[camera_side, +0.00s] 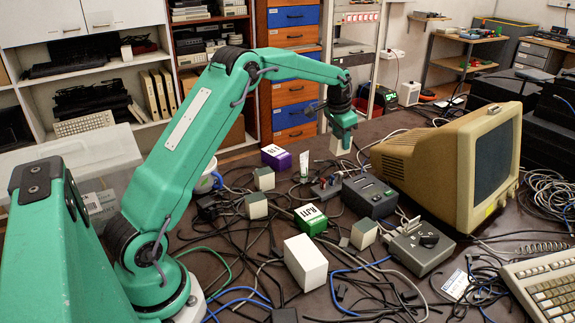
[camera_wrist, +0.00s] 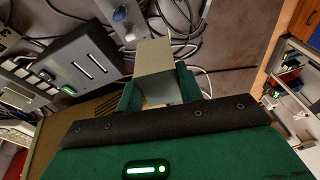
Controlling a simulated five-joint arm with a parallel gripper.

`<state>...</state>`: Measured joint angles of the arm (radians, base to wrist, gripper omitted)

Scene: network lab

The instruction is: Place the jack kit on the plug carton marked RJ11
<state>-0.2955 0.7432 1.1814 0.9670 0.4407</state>
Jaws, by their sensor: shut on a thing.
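My gripper (camera_side: 343,130) is shut on a small pale box, the jack kit (camera_side: 341,146), and holds it in the air beyond the dark grey device. In the wrist view the jack kit (camera_wrist: 155,62) sits between the two green fingers, showing a beige face and a greyer face. The plug carton marked RJ11 (camera_side: 310,219) is a green box with a white top and black lettering. It stands on the table among cables, nearer the side camera and left of my gripper. Its top looks bare. I cannot make it out in the wrist view.
A purple carton (camera_side: 275,158) with a white marked top stands farther back. Several pale boxes, one large white box (camera_side: 305,262), a dark grey device (camera_side: 370,195) and a grey dial box (camera_side: 420,247) surround the green carton. A beige monitor (camera_side: 455,155) stands right. Loose cables cover much of the table.

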